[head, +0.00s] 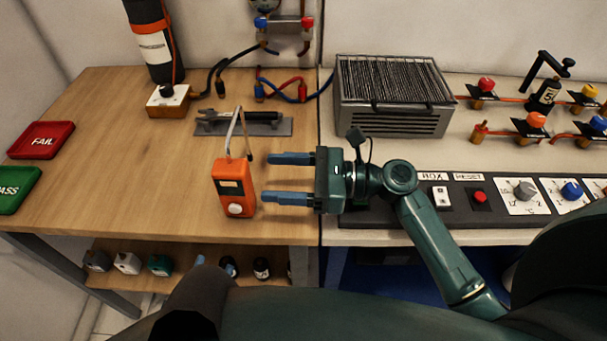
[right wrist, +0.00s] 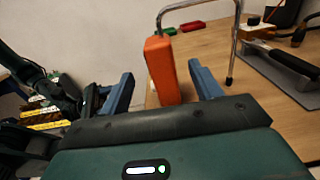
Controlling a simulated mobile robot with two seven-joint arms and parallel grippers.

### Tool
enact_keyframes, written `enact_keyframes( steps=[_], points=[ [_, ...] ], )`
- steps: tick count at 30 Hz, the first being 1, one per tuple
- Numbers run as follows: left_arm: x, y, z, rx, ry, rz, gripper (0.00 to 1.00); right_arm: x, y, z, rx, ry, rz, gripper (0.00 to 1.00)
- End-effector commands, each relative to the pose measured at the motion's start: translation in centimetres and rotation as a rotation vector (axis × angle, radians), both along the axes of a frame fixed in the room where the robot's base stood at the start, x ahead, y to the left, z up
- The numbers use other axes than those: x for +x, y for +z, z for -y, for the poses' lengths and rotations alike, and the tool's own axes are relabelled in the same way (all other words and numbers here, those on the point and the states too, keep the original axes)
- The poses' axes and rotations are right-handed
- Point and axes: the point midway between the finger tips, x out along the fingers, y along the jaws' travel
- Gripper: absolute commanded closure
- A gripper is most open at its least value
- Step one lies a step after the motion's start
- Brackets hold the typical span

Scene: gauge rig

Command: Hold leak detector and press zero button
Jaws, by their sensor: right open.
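The leak detector (head: 233,180) is an orange handheld unit with a small dark screen, a round white button (head: 235,210) and a bent metal probe on top. It stands near the front edge of the wooden bench and also shows in the right wrist view (right wrist: 163,70). My right gripper (head: 275,178) is open, just right of the detector, its two blue fingers pointing left at it. In the right wrist view, the detector shows beyond and between the fingertips. The fingers are empty.
A grey plate with a dark-handled tool (head: 243,123) lies behind the detector. Red FAIL (head: 41,140) and green PASS (head: 18,188) pads sit at left. A control strip (head: 455,222) and ribbed metal box (head: 392,120) are at right. The bench left of the detector is clear.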

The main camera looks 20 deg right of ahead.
Motion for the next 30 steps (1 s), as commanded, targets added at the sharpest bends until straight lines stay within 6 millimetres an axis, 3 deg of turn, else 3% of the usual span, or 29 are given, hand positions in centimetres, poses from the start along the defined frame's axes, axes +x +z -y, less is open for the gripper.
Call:
enact_keyframes(
  steps=[6,12,18,26,30],
  points=[
    [0.0,0.0,0.0,0.000,0.000,0.000,0.64,1.5,0.1,-4.2,0.004,0.000,0.001,0.36],
    [0.0,0.0,0.0,0.000,0.000,0.000,0.64,2.5,0.0,-6.8,0.002,-0.001,0.000,0.36],
    [0.0,0.0,0.0,0.000,0.000,0.000,0.64,2.9,0.0,-8.0,0.000,-0.001,0.000,0.36],
    [0.0,0.0,0.0,0.000,0.000,0.000,0.64,2.9,0.0,-8.1,-0.001,-0.001,0.000,0.36],
    [0.0,0.0,0.0,0.000,0.000,0.000,0.64,2.9,0.0,-8.1,-0.001,-0.001,0.001,0.46]
  ],
)
